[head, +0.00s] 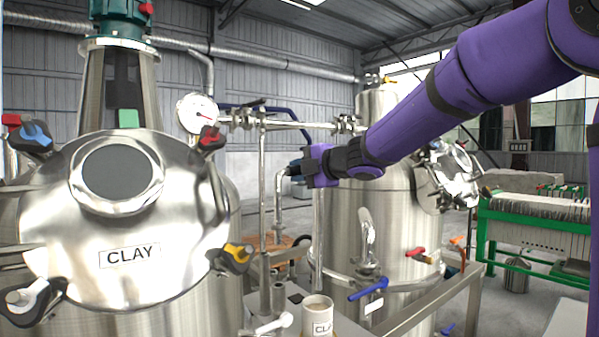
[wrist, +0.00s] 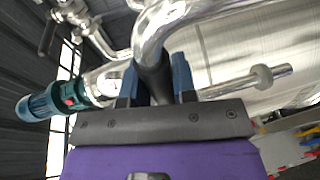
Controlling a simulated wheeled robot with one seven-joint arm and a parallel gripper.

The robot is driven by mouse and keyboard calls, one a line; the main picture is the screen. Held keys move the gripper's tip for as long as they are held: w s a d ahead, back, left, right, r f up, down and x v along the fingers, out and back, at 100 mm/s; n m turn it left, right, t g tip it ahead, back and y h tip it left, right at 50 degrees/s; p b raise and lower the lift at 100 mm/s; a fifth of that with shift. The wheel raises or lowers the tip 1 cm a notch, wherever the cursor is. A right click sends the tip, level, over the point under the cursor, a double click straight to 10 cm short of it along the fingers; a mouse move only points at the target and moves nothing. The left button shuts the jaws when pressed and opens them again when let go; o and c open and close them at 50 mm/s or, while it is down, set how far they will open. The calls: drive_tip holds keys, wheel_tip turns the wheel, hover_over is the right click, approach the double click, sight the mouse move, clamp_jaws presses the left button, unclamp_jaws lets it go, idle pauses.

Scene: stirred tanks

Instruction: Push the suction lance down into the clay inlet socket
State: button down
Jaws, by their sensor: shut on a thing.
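My gripper (head: 298,168) is in the middle of the head view, and in the wrist view (wrist: 156,80) its two blue fingers are closed on the dark grip of the suction lance. The lance (head: 279,200) is a bent steel pipe. In the head view it runs down from the fingers; in the wrist view its shiny curved part (wrist: 150,35) rises beyond them. A pale cylindrical socket labelled CLAY (head: 318,308) stands low in the middle of the head view, with its top facing up. The lance appears above and left of it, apart from it. The wrist view does not clearly show the socket.
A large steel tank labelled CLAY (head: 165,225) with clamp knobs fills the left. Another steel tank (head: 400,225) stands behind my arm. A thin upright pipe (head: 320,215) and valves with blue and red handles are near the socket. A green-framed filter press (head: 530,225) stands right.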

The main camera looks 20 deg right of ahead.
wheel_tip(320, 180, down, 14)
drive_tip(key=shift+r, duration=0.2)
idle(5.7)
drive_tip(key=c, duration=0.8)
unclamp_jaws()
drive_tip(key=shift+c, duration=0.2)
drive_tip(key=v, duration=1)
drive_tip(key=shift+s+d, duration=0.2)
drive_tip(key=shift+s, duration=0.15)
